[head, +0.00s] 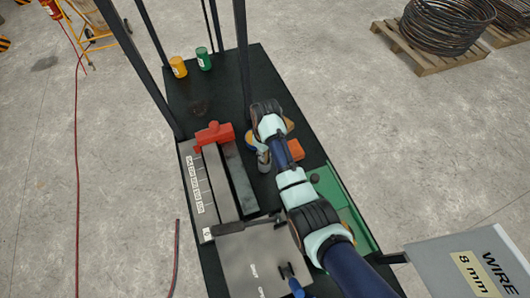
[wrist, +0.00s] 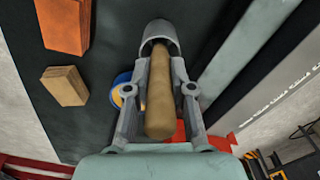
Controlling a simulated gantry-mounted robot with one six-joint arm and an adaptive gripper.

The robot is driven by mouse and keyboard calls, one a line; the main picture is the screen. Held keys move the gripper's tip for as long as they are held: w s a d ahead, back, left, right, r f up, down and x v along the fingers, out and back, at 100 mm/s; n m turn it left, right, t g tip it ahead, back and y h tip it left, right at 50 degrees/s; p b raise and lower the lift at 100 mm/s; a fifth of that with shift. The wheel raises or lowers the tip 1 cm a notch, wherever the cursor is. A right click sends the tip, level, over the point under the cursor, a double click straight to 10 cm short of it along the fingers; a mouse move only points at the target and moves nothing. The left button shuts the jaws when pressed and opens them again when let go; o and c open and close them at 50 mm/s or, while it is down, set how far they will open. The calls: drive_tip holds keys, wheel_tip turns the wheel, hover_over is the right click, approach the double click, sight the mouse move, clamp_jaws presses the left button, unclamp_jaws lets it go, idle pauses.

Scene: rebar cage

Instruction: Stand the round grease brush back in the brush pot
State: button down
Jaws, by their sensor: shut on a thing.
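The round grease brush shows in the wrist view as a tan wooden handle (wrist: 160,105) between my gripper's grey fingers (wrist: 160,85). My gripper is shut on it. The handle's far end meets a grey, rounded, cup-like part (wrist: 159,35), which looks like the brush pot. I cannot tell whether the brush is inside it or only in line with it. The bristles are hidden. In the head view my wrist hides most of the brush, and a grey cylindrical shape (head: 263,156) shows just below it.
An orange block (wrist: 65,25), a wooden block (wrist: 65,86) and a blue-and-yellow round item (wrist: 120,92) lie beside my gripper. A red clamp-like part (head: 213,134) and grey steel bars (head: 240,175) are to the left. Yellow and green cans (head: 204,59) stand at the back; dark posts rise around the bench.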

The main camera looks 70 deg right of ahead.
drive_tip(key=c, duration=1)
unclamp_jaws()
drive_tip(key=shift+f, duration=0.1)
wheel_tip(320, 180, up, 12)
drive_tip(key=p, duration=0.3)
drive_tip(key=shift+r, duration=0.25)
drive_tip(key=shift+f, duration=0.1)
